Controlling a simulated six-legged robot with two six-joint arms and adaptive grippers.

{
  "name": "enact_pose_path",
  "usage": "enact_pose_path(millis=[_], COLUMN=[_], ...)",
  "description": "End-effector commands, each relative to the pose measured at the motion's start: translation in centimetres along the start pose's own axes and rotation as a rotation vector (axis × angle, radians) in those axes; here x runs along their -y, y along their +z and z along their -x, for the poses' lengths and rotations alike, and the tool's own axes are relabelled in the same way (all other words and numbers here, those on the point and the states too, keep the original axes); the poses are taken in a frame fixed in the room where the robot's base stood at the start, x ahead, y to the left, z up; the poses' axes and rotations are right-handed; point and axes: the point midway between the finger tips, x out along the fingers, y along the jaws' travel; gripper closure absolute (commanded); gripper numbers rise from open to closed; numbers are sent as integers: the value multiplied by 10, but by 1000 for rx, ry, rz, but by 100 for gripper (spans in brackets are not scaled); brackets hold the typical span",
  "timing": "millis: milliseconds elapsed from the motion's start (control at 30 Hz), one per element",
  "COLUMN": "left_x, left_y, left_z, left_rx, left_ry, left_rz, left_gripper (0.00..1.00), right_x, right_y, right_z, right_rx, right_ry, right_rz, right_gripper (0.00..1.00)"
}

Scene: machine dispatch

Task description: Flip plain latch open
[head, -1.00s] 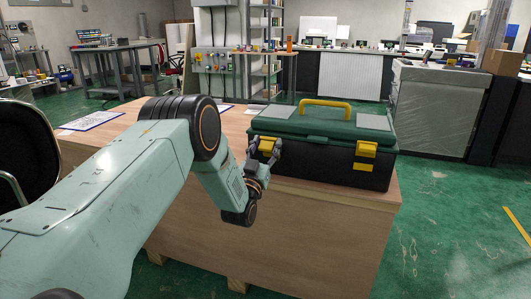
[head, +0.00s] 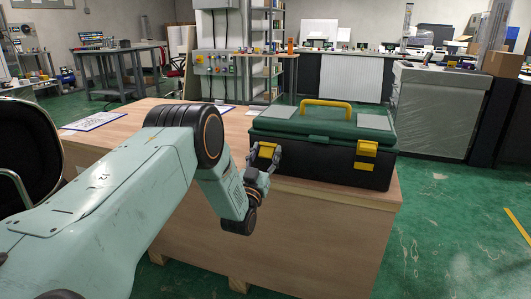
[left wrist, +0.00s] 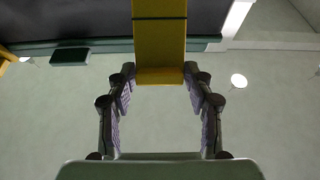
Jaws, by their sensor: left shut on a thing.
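A toolbox with a black body and green lid (head: 322,124) stands on the wooden crate-like table. Its left yellow latch (head: 266,150) is on the front face, with my left gripper (head: 270,163) at it. The right yellow latch (head: 367,149) is on the same face, with a yellow patch below it. In the left wrist view, the yellow latch (left wrist: 160,35) reaches down from the top, and the two fingers (left wrist: 160,84) close on its end from both sides. How far this latch is tilted is hard to tell. My right gripper is not in view.
The table top (head: 125,135) is bare to the left, apart from papers (head: 92,121). A black chair (head: 25,150) stands at the left edge. A yellow carrying handle (head: 327,105) stands up on the lid. Green floor (head: 455,225) is clear at the right.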

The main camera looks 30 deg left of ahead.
Motion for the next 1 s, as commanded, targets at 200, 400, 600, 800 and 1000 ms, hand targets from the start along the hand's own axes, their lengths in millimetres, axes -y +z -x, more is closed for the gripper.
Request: enact_pose_path(millis=[200,400,600,800,1000], left_x=[1,1,1,1,0], left_y=[12,12,12,10,7], left_z=[7,7,7,6,4], left_rx=[36,36,36,33,25], left_ry=[-1,-1,-1,-1,0], left_rz=[-1,-1,-1,-1,-1], left_gripper=[100,100,100,36,36], right_x=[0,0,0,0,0], right_y=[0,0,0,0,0], right_z=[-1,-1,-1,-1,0], right_rx=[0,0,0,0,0], right_ry=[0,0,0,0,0], right_rz=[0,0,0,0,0], right_gripper=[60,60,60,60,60])
